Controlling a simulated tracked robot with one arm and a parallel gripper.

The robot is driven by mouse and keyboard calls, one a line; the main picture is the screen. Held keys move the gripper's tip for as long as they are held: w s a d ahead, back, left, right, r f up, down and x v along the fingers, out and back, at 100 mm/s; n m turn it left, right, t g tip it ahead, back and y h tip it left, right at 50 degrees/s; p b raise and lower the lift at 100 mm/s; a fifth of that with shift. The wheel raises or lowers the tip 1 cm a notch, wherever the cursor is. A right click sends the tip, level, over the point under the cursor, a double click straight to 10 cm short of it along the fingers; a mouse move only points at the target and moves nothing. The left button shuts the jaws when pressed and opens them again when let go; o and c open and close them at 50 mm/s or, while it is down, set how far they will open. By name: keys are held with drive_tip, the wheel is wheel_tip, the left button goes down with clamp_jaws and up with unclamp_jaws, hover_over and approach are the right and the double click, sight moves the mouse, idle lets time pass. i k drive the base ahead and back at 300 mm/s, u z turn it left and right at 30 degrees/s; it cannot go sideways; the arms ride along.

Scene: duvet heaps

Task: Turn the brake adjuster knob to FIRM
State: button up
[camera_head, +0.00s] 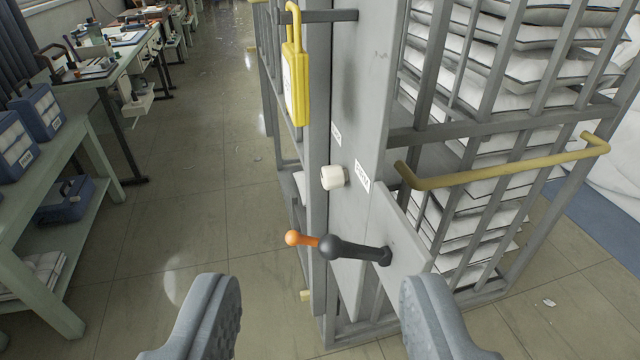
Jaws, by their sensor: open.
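A small white knob (333,177) sticks out from the grey post of a tall metal cage cart. Below the knob is a black lever (355,250) with an orange ball end (293,238). My gripper (320,315) is open and empty, its two grey fingers at the bottom of the view, nearer to me and lower than the knob. Nothing hides the knob.
The cage cart (400,135) holds stacked white duvets (545,65). A yellow handle bar (505,170) juts out at right, and a yellow tag-like piece (295,80) hangs above the knob. A green bench (75,165) with blue boxes stands left. The floor (205,200) between is clear.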

sight(333, 177)
drive_tip(key=z, duration=1.95)
drive_tip(key=k, duration=1.1)
drive_tip(key=u, duration=1.8)
drive_tip(key=i, duration=1)
